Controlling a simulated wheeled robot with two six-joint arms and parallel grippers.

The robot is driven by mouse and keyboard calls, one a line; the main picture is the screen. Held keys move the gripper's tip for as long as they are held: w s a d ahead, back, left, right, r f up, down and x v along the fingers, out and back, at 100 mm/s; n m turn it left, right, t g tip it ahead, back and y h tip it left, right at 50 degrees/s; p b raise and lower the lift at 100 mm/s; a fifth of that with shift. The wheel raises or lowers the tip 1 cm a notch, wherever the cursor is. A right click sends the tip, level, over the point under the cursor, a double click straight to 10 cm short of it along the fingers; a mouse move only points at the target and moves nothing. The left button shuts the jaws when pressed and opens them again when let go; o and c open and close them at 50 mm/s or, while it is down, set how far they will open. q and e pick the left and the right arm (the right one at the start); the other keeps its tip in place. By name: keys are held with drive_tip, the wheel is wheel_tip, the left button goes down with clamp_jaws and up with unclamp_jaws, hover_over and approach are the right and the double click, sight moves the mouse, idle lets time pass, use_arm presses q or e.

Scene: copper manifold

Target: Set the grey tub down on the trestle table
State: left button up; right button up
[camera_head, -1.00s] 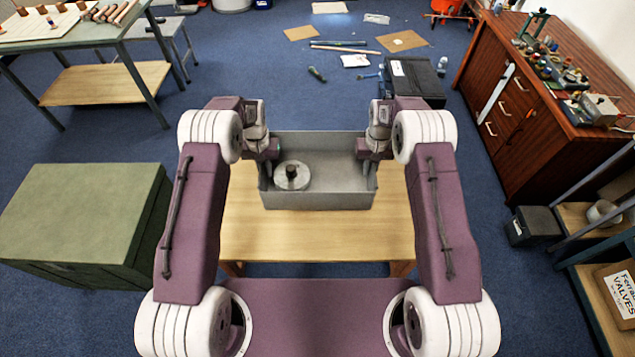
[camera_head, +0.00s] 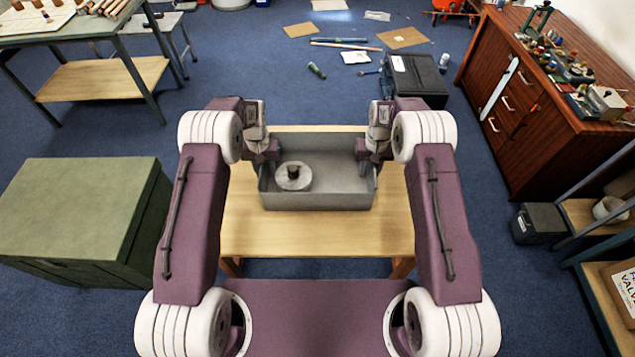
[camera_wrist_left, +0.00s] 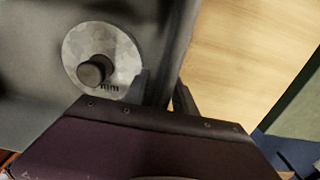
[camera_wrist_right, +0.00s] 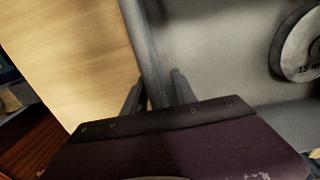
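The grey tub (camera_head: 318,201) is an open rectangular box over the light wooden table (camera_head: 316,238) in front of me. I cannot tell whether its base touches the tabletop. A round grey disc with a dark knob (camera_head: 293,177) lies inside it at the left. My left gripper (camera_head: 270,160) is at the tub's left wall; in the left wrist view its fingers (camera_wrist_left: 162,92) straddle that wall. My right gripper (camera_head: 367,158) is at the right wall; in the right wrist view its fingers (camera_wrist_right: 157,88) straddle that wall. Both appear shut on the tub; the contact points are partly hidden.
A green cabinet (camera_head: 85,205) stands at the left, and a dark red wooden workbench (camera_head: 540,125) at the right. Bare tabletop shows in front of the tub and on both sides. A black case (camera_head: 415,78) and loose items lie on the floor beyond.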

use_arm(q)
drive_tip(key=shift+r, duration=0.1)
use_arm(e)
drive_tip(key=shift+r, duration=0.1)
use_arm(q)
drive_tip(key=shift+r, duration=0.4)
wheel_tip(320, 180, up, 11)
drive_tip(key=shift+r, duration=0.15)
use_arm(e)
wheel_tip(320, 180, up, 12)
idle(0.5)
